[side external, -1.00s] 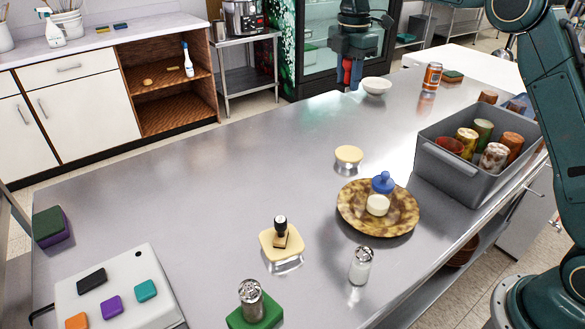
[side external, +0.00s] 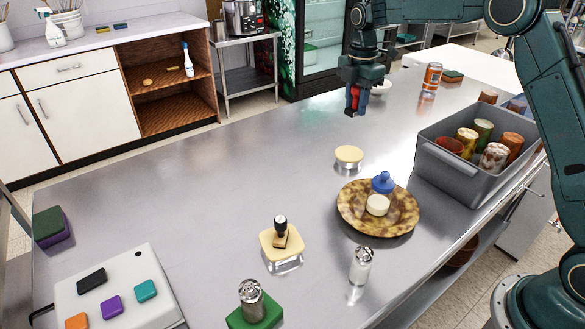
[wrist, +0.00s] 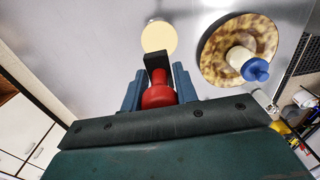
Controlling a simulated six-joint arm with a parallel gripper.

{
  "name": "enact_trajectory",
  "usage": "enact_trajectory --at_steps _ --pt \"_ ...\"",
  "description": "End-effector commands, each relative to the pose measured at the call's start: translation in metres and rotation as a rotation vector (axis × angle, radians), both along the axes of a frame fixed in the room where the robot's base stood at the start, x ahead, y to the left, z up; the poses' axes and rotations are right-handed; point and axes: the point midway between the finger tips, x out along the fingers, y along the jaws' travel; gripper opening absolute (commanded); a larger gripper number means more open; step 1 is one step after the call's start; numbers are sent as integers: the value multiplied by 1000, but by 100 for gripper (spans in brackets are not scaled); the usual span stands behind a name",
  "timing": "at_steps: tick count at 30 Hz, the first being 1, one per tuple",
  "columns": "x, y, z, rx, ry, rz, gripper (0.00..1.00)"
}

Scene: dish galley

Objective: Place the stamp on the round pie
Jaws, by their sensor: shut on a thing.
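My gripper (side external: 355,107) is shut on a stamp with a red handle (side external: 354,97), held above the counter. In the wrist view the red handle (wrist: 157,96) sits between the blue fingers, with a dark part (wrist: 157,66) beyond it. The cream round pie (side external: 349,154) is on the counter, apart from my gripper and nearer the side camera. A squarish cream pie (side external: 270,243) bears another, black-handled stamp (side external: 281,229).
A brown speckled plate (side external: 350,215) holds a cream piece with a blue knob (side external: 382,183). A grey bin (side external: 455,178) of cans stands right. A shaker (side external: 360,266), another on a green block (side external: 251,297), and a button panel (side external: 130,270) are nearer. Left-middle counter is clear.

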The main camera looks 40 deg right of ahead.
Motion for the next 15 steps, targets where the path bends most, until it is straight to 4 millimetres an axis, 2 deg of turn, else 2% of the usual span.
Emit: enact_trajectory --at_steps 3,9,15 --pt "-1 0 -24 1 4 0 7" --pt "-1 0 -58 1 3 0 7" --pt "0 0 -75 0 -1 0 7"
